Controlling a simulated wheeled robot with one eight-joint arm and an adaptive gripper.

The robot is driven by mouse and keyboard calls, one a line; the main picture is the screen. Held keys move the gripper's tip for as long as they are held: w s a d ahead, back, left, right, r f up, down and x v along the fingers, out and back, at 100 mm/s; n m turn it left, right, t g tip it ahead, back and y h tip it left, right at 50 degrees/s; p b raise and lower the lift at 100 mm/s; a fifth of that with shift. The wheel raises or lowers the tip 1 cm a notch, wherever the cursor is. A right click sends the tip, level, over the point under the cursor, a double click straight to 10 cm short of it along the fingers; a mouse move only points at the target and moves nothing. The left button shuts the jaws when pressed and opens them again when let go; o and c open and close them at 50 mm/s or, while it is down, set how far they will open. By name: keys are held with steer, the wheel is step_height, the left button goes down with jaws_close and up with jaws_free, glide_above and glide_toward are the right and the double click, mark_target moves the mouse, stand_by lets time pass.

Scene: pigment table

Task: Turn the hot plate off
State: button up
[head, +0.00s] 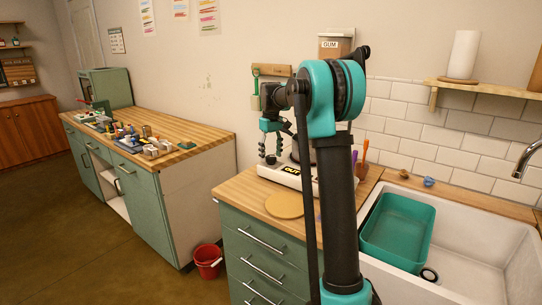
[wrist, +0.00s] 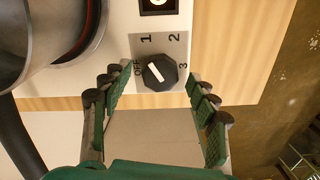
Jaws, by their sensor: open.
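The hot plate (head: 308,184) is a white unit on the wooden counter, partly behind my arm in the head view. In the wrist view its white body (wrist: 118,50) bears a black knob (wrist: 161,73) on a grey panel marked OFF, 1, 2 and 3. The knob's white mark slants to the upper left, seemingly between OFF and 1. My gripper (head: 270,155) is above the hot plate's front left. In the wrist view my gripper (wrist: 154,82) is open, with one green finger on each side of the knob. I cannot tell whether they touch it.
A metal pot (wrist: 28,40) stands on the burner, beside a red ring (wrist: 92,28). A dark display (wrist: 158,4) lies beyond the knob panel. A round wooden board (head: 284,205) lies in front of the hot plate. A sink (head: 470,255) with a teal basin (head: 398,232) is to the right.

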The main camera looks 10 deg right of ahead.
steer(key=shift+f, duration=0.35)
steer(key=shift+c, duration=0.5)
steer(key=c, duration=1.1)
steer(key=shift+n, duration=0.4)
steer(key=n, duration=0.5)
steer(key=shift+n, duration=0.3)
steer(key=n, duration=0.5)
steer(key=shift+o, duration=0.2)
steer(key=shift+n, duration=0.4)
steer(key=shift+c, duration=0.2)
